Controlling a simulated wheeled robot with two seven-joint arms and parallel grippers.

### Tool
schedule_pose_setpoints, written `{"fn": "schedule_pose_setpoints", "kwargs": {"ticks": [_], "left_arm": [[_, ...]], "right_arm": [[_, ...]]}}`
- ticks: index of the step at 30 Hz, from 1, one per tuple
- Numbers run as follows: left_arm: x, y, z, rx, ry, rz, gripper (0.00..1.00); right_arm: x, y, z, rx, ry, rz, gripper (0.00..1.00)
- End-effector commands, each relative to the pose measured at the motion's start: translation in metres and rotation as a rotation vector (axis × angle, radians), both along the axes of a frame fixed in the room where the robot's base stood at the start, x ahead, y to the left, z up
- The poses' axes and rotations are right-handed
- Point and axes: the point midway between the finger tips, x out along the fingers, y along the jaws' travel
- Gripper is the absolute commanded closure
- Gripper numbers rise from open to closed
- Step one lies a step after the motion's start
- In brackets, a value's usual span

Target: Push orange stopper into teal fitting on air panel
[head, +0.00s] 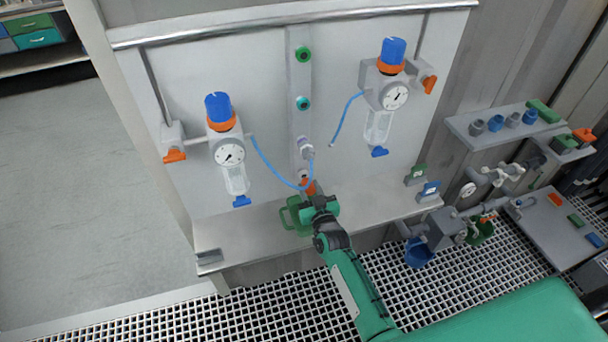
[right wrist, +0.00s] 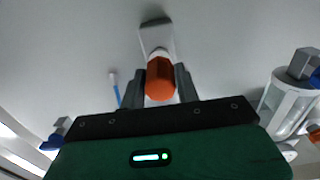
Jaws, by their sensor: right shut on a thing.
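The teal fitting (head: 302,103) is a round port on the vertical strip in the middle of the air panel (head: 265,75). My right gripper (head: 310,189) is at the strip's lower end, well below the teal fitting. It is shut on the orange stopper (right wrist: 160,80), which shows between the two fingers in the right wrist view. In the head view the stopper (head: 309,186) is partly hidden. A pale collar and a grey block (right wrist: 156,36) lie right beyond it. I cannot tell whether the stopper is seated there. My left gripper is not in view.
A green fitting (head: 303,54) sits above the teal one. A grey fitting (head: 306,148) sits below it, with a blue hose (head: 268,166) looping close to my gripper. Gauge regulators (head: 230,154) (head: 395,96) flank the strip. A shelf (head: 235,240) runs along the panel's foot.

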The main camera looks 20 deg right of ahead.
Motion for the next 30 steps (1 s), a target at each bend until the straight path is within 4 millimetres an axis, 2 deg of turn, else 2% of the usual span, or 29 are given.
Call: {"fn": "schedule_pose_setpoints", "kwargs": {"ticks": [30], "left_arm": [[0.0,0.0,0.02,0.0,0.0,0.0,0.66]], "right_arm": [[-0.038,-0.001,0.001,0.0,-0.001,0.0,1.0]]}}
